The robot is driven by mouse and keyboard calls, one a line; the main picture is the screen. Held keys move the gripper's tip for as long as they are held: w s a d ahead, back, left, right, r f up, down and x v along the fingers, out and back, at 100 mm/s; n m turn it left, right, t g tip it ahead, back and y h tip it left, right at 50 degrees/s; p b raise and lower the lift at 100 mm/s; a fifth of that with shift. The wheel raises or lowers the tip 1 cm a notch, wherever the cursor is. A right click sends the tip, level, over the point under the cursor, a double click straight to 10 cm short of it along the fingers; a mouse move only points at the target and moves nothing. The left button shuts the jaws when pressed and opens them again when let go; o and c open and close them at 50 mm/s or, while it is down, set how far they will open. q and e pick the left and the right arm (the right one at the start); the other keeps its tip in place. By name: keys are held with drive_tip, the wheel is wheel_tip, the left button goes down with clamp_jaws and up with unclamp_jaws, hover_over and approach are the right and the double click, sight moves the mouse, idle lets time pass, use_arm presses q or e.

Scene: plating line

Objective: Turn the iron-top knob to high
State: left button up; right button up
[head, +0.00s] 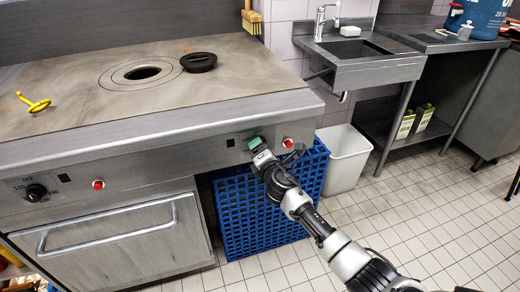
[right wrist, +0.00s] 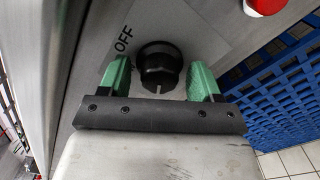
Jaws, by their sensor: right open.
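The black iron-top knob (right wrist: 160,65) shows in the right wrist view on the steel front panel, beside the printed word OFF (right wrist: 123,40). A white mark on the knob points toward the bottom of that picture, away from OFF. My right gripper (head: 257,146) is at the right part of the range front and hides the knob in the head view. In the right wrist view its green fingertips (right wrist: 159,82) stand open, one on each side of the knob. I cannot tell whether they touch it. My left gripper is in neither view.
The iron top (head: 90,82) bears a loose black ring (head: 198,62) and a yellow tool (head: 35,104). A red lamp (head: 288,142) is right of my gripper. A blue crate (head: 262,215) and white bin (head: 346,162) stand below. Another knob (head: 36,192) is far left.

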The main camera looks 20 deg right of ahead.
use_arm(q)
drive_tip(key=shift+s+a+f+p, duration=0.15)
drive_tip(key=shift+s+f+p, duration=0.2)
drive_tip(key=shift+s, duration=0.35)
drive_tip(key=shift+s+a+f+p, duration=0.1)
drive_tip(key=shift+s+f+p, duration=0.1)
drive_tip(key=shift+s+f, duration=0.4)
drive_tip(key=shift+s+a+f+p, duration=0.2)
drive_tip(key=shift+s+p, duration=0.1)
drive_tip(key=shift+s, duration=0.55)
use_arm(e)
drive_tip(key=s, duration=1)
drive_tip(key=shift+s+d, duration=0.15)
drive_tip(key=shift+s, duration=0.25)
